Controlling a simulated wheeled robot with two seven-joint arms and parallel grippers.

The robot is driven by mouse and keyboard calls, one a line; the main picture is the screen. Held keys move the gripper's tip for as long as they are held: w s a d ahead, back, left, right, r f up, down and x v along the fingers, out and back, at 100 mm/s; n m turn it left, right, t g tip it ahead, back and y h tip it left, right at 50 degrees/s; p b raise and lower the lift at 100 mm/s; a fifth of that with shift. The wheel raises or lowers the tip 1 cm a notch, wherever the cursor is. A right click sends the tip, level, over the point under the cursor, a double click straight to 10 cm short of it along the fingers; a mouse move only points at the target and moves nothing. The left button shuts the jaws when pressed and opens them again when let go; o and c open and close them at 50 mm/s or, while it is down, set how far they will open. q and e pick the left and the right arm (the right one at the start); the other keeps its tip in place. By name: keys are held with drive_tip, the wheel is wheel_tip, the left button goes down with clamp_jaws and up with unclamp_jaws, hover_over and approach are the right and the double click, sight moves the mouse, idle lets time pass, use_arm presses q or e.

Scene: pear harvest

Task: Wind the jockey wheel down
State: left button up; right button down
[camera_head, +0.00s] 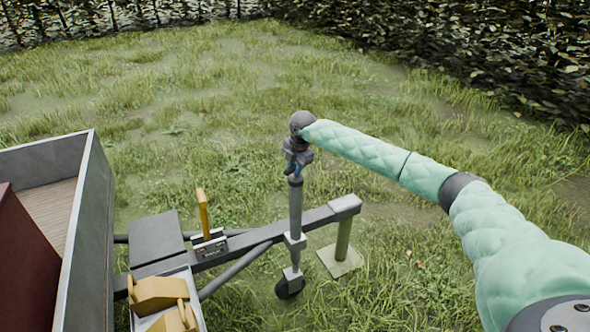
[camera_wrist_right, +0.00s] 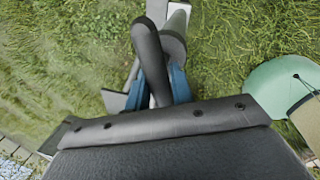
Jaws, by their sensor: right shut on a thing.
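The jockey wheel's grey post (camera_head: 295,215) stands upright beside the trailer's drawbar (camera_head: 255,237). Its small dark wheel (camera_head: 290,285) is at the bottom, in or just above the grass; I cannot tell if it touches. My right gripper (camera_head: 293,168) is at the top of the post, shut on the crank handle, which it mostly hides in the head view. In the right wrist view, the dark crank handle (camera_wrist_right: 148,55) runs down between the blue fingertips (camera_wrist_right: 162,88). My left gripper is not in view.
A post on a square foot plate (camera_head: 341,262) stands under the drawbar's front end. The trailer box (camera_head: 95,190) is at the left. A yellow lever (camera_head: 203,212) and yellow blocks (camera_head: 158,292) are on the drawbar side. Open grass lies ahead, with hedges behind.

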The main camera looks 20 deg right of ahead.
drive_tip(key=m, duration=0.2)
drive_tip(key=shift+w+m+h, duration=0.1)
drive_tip(key=shift+m+h, duration=0.2)
drive_tip(key=shift+m, duration=0.1)
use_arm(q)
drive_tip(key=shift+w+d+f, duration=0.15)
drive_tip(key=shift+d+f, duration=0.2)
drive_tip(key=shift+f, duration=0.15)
use_arm(e)
drive_tip(key=shift+m, duration=0.5)
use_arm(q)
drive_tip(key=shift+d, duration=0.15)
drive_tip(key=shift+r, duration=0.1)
use_arm(e)
drive_tip(key=c, duration=1.2)
unclamp_jaws()
drive_tip(key=shift+c, duration=0.2)
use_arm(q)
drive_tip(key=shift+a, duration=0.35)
